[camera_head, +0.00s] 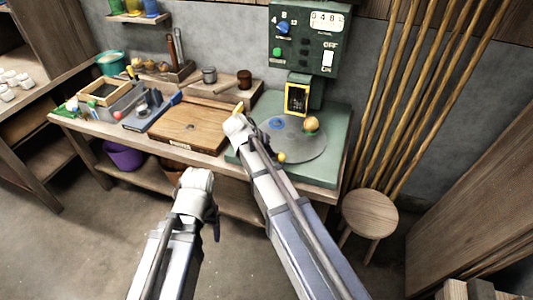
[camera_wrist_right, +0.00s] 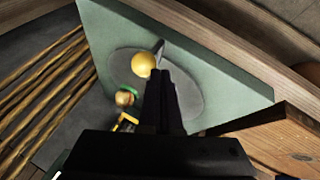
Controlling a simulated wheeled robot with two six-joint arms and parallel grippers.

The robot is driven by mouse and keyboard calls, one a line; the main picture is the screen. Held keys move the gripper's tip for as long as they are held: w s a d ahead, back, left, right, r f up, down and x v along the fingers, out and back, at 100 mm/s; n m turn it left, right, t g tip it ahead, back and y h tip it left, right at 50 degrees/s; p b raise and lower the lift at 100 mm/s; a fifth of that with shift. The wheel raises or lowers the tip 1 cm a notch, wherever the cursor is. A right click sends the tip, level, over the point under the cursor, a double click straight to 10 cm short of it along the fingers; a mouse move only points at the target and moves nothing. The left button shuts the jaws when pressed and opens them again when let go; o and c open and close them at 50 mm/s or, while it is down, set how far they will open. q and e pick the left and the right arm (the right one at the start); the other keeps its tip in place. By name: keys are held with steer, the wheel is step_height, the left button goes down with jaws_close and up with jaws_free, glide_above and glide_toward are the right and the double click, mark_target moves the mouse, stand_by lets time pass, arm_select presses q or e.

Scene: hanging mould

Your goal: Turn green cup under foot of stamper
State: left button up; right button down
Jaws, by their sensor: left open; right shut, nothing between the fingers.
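The green cup (camera_head: 312,131) stands on the grey turntable (camera_head: 298,145), with a tan ball in it. It also shows in the right wrist view (camera_wrist_right: 123,103). The stamper (camera_head: 297,98), with its yellow-edged frame, is behind and left of the cup in the head view; its foot is not clear. A yellow knob (camera_head: 281,158) is at the turntable's near edge; in the right wrist view the knob (camera_wrist_right: 146,64) is just beyond the fingertips. My right gripper (camera_wrist_right: 160,72) is shut and empty beside the knob; contact is unclear. My left gripper (camera_head: 213,217) is open before the bench.
A blue ring (camera_head: 277,124) lies on the turntable. A control box (camera_head: 305,38) is above the stamper. A wooden board (camera_head: 190,125) and tool trays are left on the bench. A stool (camera_head: 369,212) and upright poles stand to the right.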

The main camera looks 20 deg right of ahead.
steer(key=shift+s, duration=0.1)
steer(key=shift+s+d+n, duration=0.4)
steer(key=shift+s+d, duration=0.15)
steer(key=shift+d, duration=0.1)
steer(key=s+d+n+t+y, duration=0.1)
steer(key=d+n, duration=0.1)
steer(key=d, duration=0.6)
steer(key=s+d+n+t+y, duration=0.1)
steer(key=s+d+n, duration=0.1)
steer(key=d, duration=0.5)
steer(key=shift+s+d+n+t, duration=0.25)
steer(key=shift+d+n+t, duration=0.15)
steer(key=shift+n, duration=0.4)
steer(key=shift+r, duration=0.1)
